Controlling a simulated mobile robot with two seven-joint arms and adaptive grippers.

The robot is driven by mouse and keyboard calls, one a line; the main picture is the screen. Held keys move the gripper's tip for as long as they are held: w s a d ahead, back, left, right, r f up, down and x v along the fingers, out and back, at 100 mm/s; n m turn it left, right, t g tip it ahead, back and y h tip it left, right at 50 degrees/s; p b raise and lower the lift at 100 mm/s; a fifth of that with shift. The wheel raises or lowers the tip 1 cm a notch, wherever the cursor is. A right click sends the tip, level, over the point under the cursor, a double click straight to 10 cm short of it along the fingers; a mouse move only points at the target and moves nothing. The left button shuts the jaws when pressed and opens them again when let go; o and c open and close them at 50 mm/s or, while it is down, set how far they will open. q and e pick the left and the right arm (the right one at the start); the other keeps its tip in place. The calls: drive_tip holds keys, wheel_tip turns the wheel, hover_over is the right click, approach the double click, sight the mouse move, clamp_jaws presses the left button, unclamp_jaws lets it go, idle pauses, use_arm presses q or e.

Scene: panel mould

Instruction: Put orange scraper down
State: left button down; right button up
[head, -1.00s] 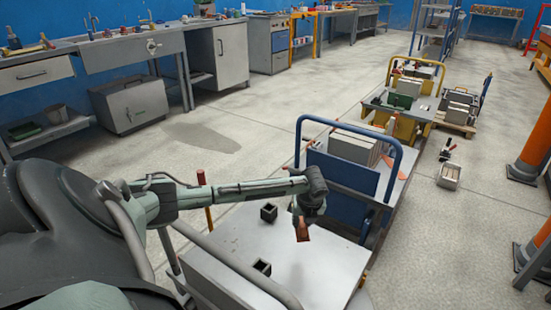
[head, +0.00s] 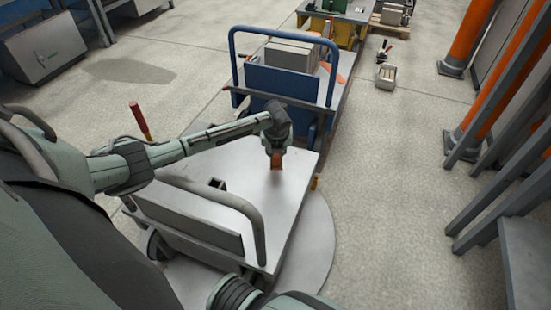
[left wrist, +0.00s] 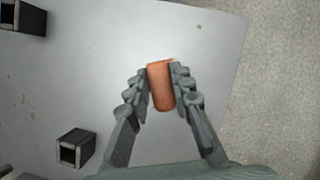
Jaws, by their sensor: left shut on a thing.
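The orange scraper shows as an orange-brown block in the left wrist view (left wrist: 161,86) and as a small piece below the gripper in the head view (head: 276,163). My left gripper (left wrist: 160,88) is shut on it, one finger on each side. In the head view the left gripper (head: 276,152) points down over the grey metal top of a cart (head: 245,185). I cannot tell whether the scraper touches the top. My right gripper is not in view.
Two dark square sockets stand on the cart top in the left wrist view, one near the lower left (left wrist: 75,147), one at the upper left (left wrist: 24,18). A blue-railed trolley (head: 284,82) with pale panels stands just behind. The top around the scraper is bare.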

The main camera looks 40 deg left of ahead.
sight(276, 158)
use_arm(q)
drive_tip(key=shift+d+f, duration=0.1)
drive_tip(key=shift+f, duration=0.25)
wheel_tip(276, 158, down, 3)
drive_tip(key=shift+r+b, duration=0.2)
drive_tip(key=shift+b, duration=0.15)
drive_tip(key=shift+f, duration=0.35)
drive_tip(key=c, duration=1.3)
unclamp_jaws()
drive_tip(key=shift+c, duration=0.2)
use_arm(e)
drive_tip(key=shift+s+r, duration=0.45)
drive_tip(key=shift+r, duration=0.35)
use_arm(q)
drive_tip(key=shift+s+r, duration=0.1)
drive_tip(key=shift+r, duration=0.2)
drive_tip(key=p+v, duration=0.2)
drive_tip(key=v, duration=0.9)
drive_tip(key=shift+r+p, duration=0.15)
drive_tip(key=shift+p, duration=0.15)
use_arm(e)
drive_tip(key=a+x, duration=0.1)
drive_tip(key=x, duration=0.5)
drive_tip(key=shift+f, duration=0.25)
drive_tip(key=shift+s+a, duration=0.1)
